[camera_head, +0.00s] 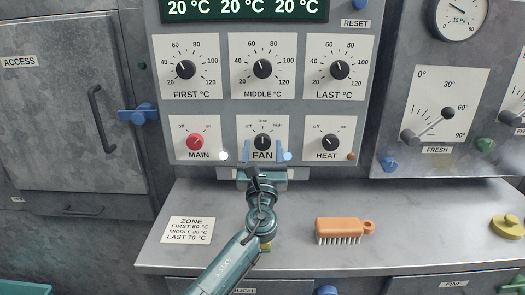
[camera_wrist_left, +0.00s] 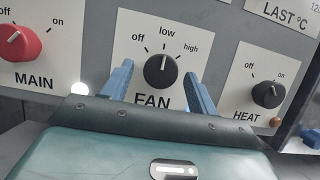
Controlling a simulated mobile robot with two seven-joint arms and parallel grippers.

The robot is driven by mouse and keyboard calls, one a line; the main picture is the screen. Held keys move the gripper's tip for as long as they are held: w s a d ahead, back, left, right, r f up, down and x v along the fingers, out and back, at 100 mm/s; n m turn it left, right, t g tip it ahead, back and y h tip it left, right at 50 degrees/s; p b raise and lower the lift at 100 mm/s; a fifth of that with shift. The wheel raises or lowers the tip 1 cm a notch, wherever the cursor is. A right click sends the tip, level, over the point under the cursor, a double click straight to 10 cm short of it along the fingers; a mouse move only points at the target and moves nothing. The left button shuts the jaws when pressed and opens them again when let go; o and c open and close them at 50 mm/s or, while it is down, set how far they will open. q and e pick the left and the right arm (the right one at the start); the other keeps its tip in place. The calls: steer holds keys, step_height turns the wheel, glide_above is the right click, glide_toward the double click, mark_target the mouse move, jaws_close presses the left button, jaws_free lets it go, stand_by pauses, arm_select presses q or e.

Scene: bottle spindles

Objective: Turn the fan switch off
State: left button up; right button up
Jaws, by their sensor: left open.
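The fan switch (camera_head: 262,142) is a black round knob on a white plate marked off, low and high. In the left wrist view the fan knob (camera_wrist_left: 160,71) has its white pointer turned up, near low. My left gripper (camera_head: 262,151) is open in front of the plate, its blue fingers apart on the left and right of the knob. In the left wrist view my left gripper (camera_wrist_left: 158,80) also spans the knob, and I cannot tell whether a finger touches it. My right gripper is not in view.
The red main knob (camera_head: 195,142) is to the left and the black heat knob (camera_head: 330,142) to the right. Three temperature dials sit above. On the ledge below are an orange brush (camera_head: 340,229) and a zone card (camera_head: 188,230).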

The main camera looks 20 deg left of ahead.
arm_select(q)
steer(key=shift+c, duration=0.6)
steer(key=c, duration=0.9)
